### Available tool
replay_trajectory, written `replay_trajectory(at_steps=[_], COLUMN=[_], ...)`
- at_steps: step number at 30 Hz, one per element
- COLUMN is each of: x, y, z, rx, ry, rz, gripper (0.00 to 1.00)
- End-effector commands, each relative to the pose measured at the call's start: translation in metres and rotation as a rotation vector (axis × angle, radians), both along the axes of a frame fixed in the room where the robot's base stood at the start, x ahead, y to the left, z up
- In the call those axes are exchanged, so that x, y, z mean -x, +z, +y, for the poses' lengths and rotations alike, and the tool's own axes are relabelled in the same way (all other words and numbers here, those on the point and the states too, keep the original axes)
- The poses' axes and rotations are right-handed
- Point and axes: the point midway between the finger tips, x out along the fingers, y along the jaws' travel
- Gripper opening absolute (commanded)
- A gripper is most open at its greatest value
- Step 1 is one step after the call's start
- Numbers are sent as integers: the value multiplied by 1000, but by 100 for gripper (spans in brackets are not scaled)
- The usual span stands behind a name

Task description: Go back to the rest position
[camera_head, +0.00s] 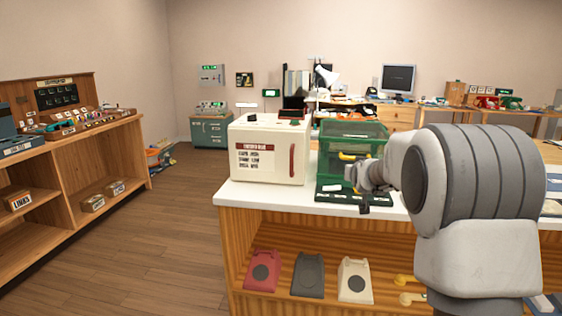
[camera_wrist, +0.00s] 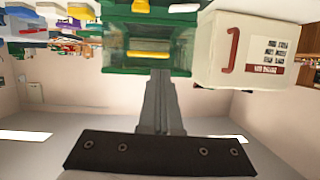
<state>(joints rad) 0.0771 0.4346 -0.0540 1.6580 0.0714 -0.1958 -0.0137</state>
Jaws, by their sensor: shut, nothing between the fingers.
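My gripper (camera_head: 358,179) is in front of a green crate (camera_head: 352,130) on the white-topped counter (camera_head: 270,194). The wrist view is upside down. There, the two grey fingers of my gripper (camera_wrist: 160,78) are together with nothing between them, and they point towards the crate (camera_wrist: 118,57). A yellow piece (camera_wrist: 148,54) shows at the crate. I cannot tell whether the fingertips touch the crate. My arm covers much of the counter's right side.
A cream box (camera_head: 266,150) with a red handle stands left of the crate. Red, dark and cream phone bodies (camera_head: 355,280) sit on the shelf below. A wooden shelf unit (camera_head: 100,170) stands at the left. The wooden floor (camera_head: 150,250) between is clear.

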Motion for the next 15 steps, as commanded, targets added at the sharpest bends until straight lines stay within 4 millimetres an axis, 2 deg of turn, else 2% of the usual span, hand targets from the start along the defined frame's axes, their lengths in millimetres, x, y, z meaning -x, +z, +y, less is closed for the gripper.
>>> replay_trajectory(at_steps=[1,6,11,15], x=[19,83,150,212], y=[12,28,35,34], z=[7,27,45,59], rx=[-7,-28,-42,-48], ry=[9,39,67,91], rz=[27,144,253,348], gripper=[0,0,0,0])
